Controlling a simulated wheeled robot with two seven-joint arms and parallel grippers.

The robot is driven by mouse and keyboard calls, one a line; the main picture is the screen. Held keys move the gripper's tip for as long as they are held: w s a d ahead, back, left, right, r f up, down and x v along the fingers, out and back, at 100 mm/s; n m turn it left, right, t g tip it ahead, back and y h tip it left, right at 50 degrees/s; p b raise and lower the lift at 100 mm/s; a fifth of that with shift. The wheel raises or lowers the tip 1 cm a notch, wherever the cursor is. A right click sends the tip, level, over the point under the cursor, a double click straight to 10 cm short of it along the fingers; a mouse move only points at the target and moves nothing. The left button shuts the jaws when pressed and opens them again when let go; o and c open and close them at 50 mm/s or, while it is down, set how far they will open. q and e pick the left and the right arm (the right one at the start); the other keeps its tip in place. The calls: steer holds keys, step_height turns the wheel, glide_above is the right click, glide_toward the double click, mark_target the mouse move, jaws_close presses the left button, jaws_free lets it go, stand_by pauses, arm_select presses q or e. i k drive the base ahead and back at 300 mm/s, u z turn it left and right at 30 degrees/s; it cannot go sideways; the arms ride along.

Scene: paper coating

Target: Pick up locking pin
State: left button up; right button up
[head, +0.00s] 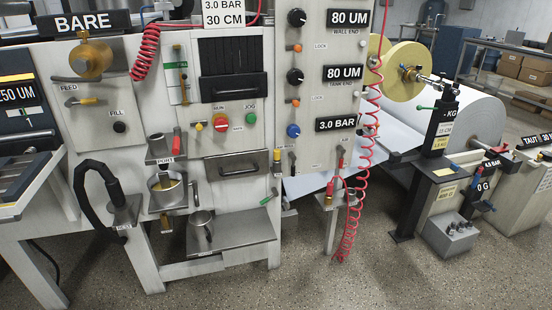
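I cannot tell for sure which part is the locking pin. Small orange-tipped parts sit on the white panel beside the LOCK labels, an upper one (294,47) and a lower one (294,101). Another red-handled part (177,133) stands at the small metal shelf above the PORT label. Neither of my grippers is in view, and nothing in view is held.
The white machine (240,140) fills the left and middle. A black hose (82,190) loops out at its left. Red coiled hoses hang at the panel. A large paper roll (470,118) is at right. Speckled floor (350,285) is clear in front.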

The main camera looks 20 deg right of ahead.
mark_target(277, 153)
steer(key=u, duration=0.4)
steer(key=i, duration=1.6)
steer(key=z, duration=0.65)
